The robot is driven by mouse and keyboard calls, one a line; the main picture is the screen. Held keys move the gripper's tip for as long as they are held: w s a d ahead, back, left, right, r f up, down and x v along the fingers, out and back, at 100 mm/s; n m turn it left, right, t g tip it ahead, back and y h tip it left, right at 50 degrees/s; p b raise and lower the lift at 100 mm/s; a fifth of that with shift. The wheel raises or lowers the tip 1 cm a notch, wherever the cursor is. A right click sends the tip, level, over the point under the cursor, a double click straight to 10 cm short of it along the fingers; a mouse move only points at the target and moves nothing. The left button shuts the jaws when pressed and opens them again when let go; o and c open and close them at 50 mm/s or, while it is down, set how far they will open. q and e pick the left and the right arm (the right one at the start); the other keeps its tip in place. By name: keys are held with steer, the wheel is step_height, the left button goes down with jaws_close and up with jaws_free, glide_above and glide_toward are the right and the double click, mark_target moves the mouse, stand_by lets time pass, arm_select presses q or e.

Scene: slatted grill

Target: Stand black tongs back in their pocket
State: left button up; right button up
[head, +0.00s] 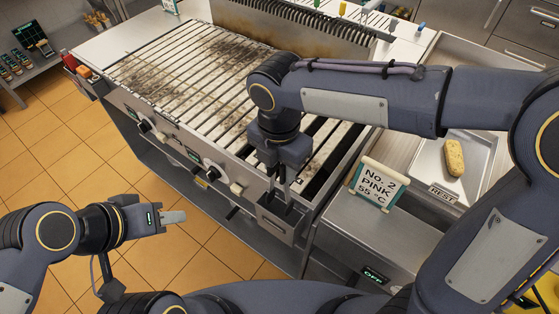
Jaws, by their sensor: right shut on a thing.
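My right gripper (279,180) points down over the steel pocket (277,226) on the front of the grill. It is shut on the black tongs, which are mostly hidden by the gripper and by the pocket's wall; dark parts show at the pocket's mouth. I cannot tell how deep the tongs reach in the pocket. My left gripper (174,217) is over the tiled floor at the left, away from the grill, with nothing seen in it. Its fingers look close together, but their gap does not show clearly.
The slatted grill (190,75) fills the middle, with knobs along its front. A tray (481,176) marked REST holds a browned piece of food (454,157). Open floor lies at left.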

steer(key=shift+f+b, duration=3.45)
steer(key=shift+f, duration=1.9)
steer(key=shift+f, duration=0.1)
steer(key=shift+f+b, duration=0.95)
steer(key=shift+f, duration=0.35)
steer(key=o, duration=1.2)
steer(key=shift+o, duration=0.2)
step_height(320, 180, up, 8)
